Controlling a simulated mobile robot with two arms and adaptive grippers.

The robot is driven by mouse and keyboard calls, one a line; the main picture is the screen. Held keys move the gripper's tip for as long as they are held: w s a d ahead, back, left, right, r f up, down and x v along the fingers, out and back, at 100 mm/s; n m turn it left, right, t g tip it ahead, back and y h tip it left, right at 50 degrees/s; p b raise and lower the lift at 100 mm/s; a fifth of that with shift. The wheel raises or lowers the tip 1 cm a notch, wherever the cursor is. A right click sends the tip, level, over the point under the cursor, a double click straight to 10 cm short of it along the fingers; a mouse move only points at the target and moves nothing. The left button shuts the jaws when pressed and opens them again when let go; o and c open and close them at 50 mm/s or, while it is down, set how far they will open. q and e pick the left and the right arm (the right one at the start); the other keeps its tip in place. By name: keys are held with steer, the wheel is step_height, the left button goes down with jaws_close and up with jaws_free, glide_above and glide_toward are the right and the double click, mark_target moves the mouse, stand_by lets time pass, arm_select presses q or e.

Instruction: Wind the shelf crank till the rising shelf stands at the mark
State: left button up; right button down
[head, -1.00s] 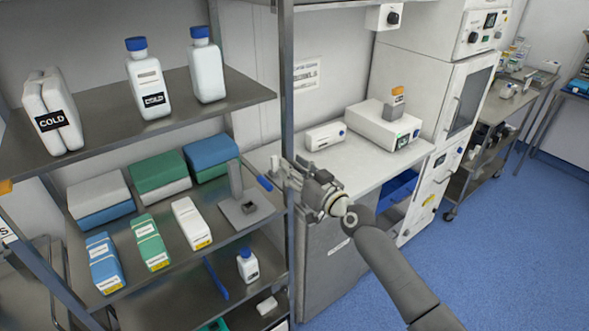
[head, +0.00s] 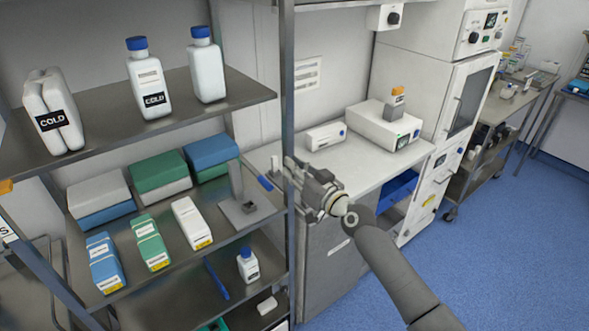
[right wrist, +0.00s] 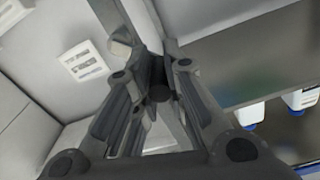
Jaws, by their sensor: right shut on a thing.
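My right gripper (head: 292,178) is at the shelf rack's front right post, its fingers closed together. In the right wrist view a dark round knob (right wrist: 159,92) sits between the fingers; it appears to be the crank handle, and the rest of the crank is hidden. The upper shelf (head: 215,112) carries a white COLD pack (head: 58,100) and two white bottles with blue caps, one (head: 150,85) labelled COLD. A small orange piece (head: 5,187) shows on the left post; I cannot tell whether it is the mark. My left gripper is not in view.
The middle shelf (head: 185,250) holds several boxes and a grey stand (head: 236,185) beside a blue handle (head: 265,184). A lower shelf has a small bottle (head: 247,264). A bench (head: 350,170) with white instruments stands behind my gripper. Blue floor (head: 500,250) is open at right.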

steer(key=shift+w+d+r+m, duration=0.1)
steer(key=shift+d+r+m, duration=0.05)
steer(key=shift+m, duration=0.35)
steer(key=shift+w+d+r+m+b, duration=0.1)
steer(key=shift+w+d+m+b, duration=0.5)
steer(key=shift+m, duration=1.75)
steer(key=shift+w+d+f+m+b, duration=0.1)
steer(key=shift+w+d+m+b, duration=0.5)
steer(key=shift+m, duration=1.7)
steer(key=shift+w+d+r+m+b, duration=0.2)
steer(key=shift+d+m, duration=0.7)
steer(key=shift+m, duration=1.45)
steer(key=shift+f, duration=0.15)
steer(key=c, duration=1.4)
jaws_free()
steer(key=shift+w+d, duration=0.1)
steer(key=v, duration=1.2)
